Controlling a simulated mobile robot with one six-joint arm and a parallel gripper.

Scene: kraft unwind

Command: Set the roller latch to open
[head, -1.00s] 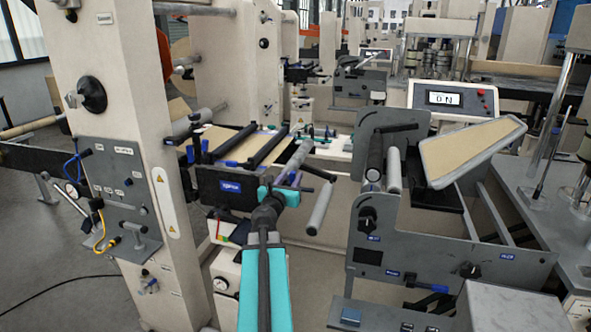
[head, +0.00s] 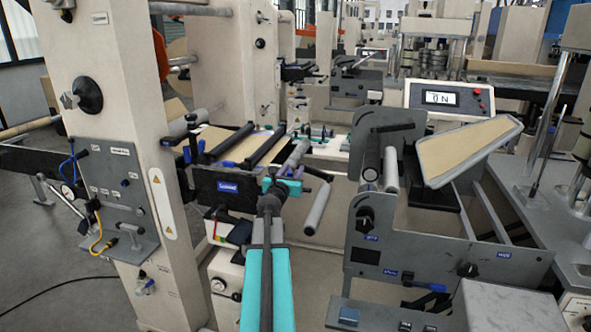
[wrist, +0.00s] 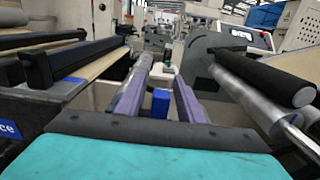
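My gripper (wrist: 162,72) shows in the wrist view as two purple fingers that stand apart. A small blue block (wrist: 160,103) shows between them, with a gap on each side. I cannot tell whether this block is part of the roller latch. In the head view, my gripper (head: 292,178) is at the right end of the web-guide frame (head: 225,188), near a grey roller (head: 297,152). My own arm hides part of that area. I cannot clearly make out the latch or its setting.
Dark rollers (head: 268,145) lie over the brown web at left. A pale roller (head: 317,208) sticks out just right of my gripper. A grey side plate (head: 375,165) with rollers stands further right. A display (head: 441,98) reads ON. A tall cream column (head: 110,30) stands at left.

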